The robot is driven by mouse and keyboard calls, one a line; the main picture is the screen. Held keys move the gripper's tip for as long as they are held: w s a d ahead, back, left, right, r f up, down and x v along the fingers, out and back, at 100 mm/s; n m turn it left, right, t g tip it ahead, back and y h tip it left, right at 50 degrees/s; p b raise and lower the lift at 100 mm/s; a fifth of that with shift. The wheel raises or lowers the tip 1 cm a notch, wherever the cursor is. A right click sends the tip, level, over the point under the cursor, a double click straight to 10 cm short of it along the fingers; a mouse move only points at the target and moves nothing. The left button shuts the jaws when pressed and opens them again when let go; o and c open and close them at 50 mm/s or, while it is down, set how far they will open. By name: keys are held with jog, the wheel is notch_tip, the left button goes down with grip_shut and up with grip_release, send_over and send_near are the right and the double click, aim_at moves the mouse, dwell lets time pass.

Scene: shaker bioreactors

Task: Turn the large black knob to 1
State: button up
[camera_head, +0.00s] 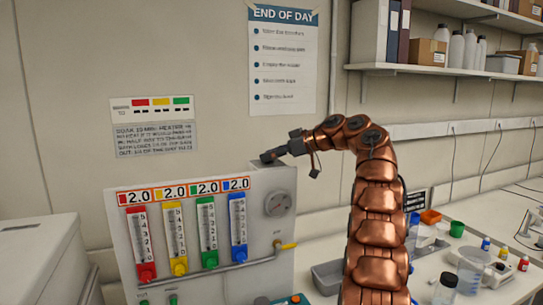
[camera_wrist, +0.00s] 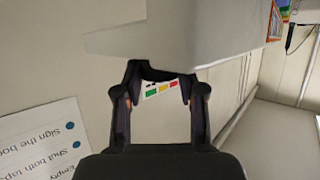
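A dark rounded part (camera_head: 262,301) shows at the bottom edge of the head view, on the lower front of the grey gauge panel (camera_head: 235,283). It is cut off by the frame, so I cannot tell whether it is the large black knob, and no number scale shows around it. My gripper (camera_head: 268,156) is at the panel's top edge, well above that part. In the wrist view my gripper (camera_wrist: 160,82) has its fingers apart with nothing between them. The knob does not show in the wrist view.
The panel carries red, yellow, green and blue flow tubes (camera_head: 238,225), a round gauge (camera_head: 277,203) and a yellow-handled valve (camera_head: 286,246). A grey tray (camera_head: 326,278), a clear beaker (camera_head: 472,270) and small bottles stand on the right bench. A white box (camera_head: 45,262) is at left.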

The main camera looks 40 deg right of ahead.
jog(key=o, duration=0.4)
jog(key=shift+o, duration=0.2)
jog(key=shift+s, duration=0.1)
jog(key=shift+v, duration=0.75)
jog(key=s+d, duration=0.6)
jog(key=s, duration=0.3)
jog(key=shift+s+d, duration=0.2)
jog(key=shift+s, duration=0.15)
